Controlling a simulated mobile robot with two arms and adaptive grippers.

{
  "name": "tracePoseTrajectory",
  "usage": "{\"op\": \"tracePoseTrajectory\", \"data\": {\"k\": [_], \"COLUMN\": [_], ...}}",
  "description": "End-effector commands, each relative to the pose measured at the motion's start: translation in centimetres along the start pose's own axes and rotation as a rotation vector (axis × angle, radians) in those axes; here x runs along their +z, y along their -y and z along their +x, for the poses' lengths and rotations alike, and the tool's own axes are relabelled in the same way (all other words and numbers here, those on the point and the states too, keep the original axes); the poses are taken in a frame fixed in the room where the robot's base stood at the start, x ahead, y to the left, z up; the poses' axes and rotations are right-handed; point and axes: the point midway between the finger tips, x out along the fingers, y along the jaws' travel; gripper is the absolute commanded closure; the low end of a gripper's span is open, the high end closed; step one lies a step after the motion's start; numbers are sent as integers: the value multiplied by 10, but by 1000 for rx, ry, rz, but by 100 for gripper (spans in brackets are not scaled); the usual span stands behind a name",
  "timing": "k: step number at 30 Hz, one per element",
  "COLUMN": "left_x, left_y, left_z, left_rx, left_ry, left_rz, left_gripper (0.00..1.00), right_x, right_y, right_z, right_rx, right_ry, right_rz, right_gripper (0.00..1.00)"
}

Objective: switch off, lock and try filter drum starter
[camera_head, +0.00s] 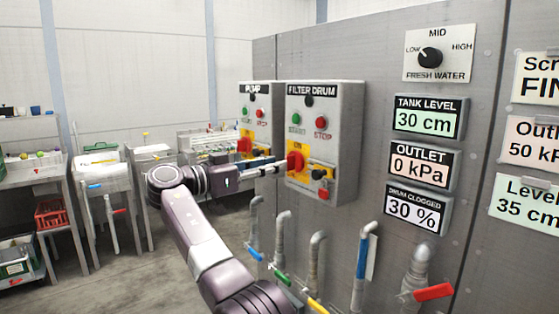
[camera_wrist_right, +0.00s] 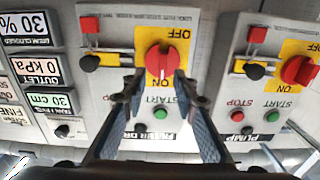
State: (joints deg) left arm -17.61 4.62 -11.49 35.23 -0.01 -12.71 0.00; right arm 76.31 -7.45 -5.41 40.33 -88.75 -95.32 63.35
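The filter drum starter (camera_head: 345,130) is a grey wall box with a green START button, a red STOP button (camera_head: 320,122) and a red rotary switch handle (camera_head: 294,162) on a yellow ON/OFF plate. The handle also shows in the right wrist view (camera_wrist_right: 160,62), which is upside down. My right gripper (camera_head: 280,167) is at the handle. In the wrist view its fingertips (camera_wrist_right: 159,86) are apart, one on each side of the handle's lower part, with gaps visible; contact is unclear. A black knob-like part (camera_wrist_right: 90,63) on yellow sits beside the handle. My left gripper is out of view.
The similar pump starter (camera_head: 262,105) stands just left of the filter drum box. Pipes with coloured valve handles (camera_head: 363,240) rise below. Display panels (camera_head: 430,118) are to the right. Tables (camera_head: 38,172) with crates stand at the left; the floor (camera_head: 130,270) between is clear.

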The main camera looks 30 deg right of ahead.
Motion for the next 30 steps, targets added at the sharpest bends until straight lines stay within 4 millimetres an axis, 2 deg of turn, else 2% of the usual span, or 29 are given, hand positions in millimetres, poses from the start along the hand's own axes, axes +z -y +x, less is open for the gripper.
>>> {"op": "tracePoseTrajectory", "data": {"k": [3, 7, 15, 18, 19, 26, 30], "left_x": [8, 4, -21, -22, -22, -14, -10], "left_y": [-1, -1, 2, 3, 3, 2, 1], "left_z": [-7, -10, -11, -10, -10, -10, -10], "left_rx": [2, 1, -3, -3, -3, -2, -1], "left_ry": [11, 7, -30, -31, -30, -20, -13], "left_rz": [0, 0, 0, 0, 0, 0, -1], "left_gripper": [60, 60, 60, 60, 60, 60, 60], "right_x": [-2, -1, 0, 0, 0, 0, 0], "right_y": [0, 0, 1, 1, 1, 1, 1], "right_z": [20, 35, 44, 44, 44, 43, 43], "right_rx": [1, 0, -3, -3, -3, -3, -3], "right_ry": [0, 0, 0, 0, 0, 0, 0], "right_rz": [-1, -3, -2, -2, -2, -3, -3], "right_gripper": [73, 73, 73, 73, 74, 100, 100]}}
